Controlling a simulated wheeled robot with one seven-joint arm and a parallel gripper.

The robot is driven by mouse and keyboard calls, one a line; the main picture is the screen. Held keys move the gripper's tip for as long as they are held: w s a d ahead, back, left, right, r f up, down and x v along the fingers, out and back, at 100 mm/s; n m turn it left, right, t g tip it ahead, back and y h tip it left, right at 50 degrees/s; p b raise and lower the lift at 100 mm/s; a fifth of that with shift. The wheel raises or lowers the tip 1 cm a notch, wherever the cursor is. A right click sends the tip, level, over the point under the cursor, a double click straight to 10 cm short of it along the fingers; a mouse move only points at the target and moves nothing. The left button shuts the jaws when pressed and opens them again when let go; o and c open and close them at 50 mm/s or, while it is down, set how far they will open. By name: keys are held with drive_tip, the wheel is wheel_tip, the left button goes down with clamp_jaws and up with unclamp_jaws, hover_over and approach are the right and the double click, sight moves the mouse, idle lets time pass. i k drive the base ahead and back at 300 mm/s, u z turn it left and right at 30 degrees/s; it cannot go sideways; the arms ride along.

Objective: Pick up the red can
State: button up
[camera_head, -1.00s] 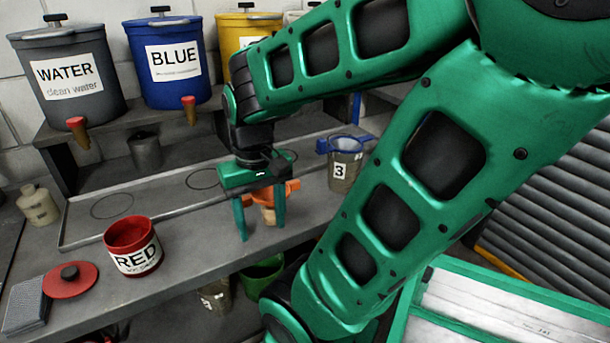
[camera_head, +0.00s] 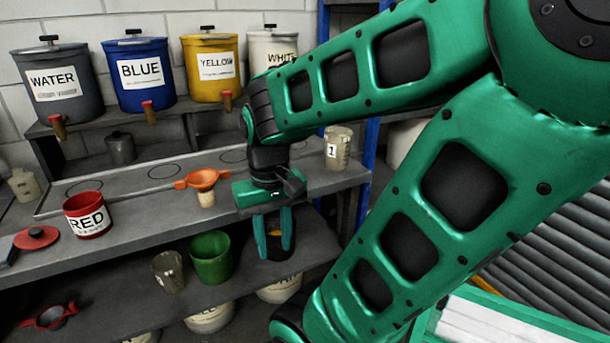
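The red can (camera_head: 88,214) stands upright and open-topped on the left part of the upper bench, with a white label reading RED. A red lid (camera_head: 36,237) with a dark knob lies on the bench to its left. My gripper (camera_head: 274,246) points down at the bench's front edge, well to the right of the red can. Its two green fingers are apart, with no object seen held between them. A dark container with something yellow inside shows behind the fingers.
A cup marked 1 (camera_head: 338,148) stands at the right end. A green bucket (camera_head: 211,257) and a beaker (camera_head: 169,271) are on the lower shelf. Drums with taps (camera_head: 139,75) line the back.

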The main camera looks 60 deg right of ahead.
sight(88, 214)
drive_tip(key=k, duration=0.75)
drive_tip(key=u, duration=0.6)
drive_tip(key=i, duration=1.45)
drive_tip(key=z, duration=2.45)
drive_tip(key=i, duration=0.5)
drive_tip(key=u, duration=0.1)
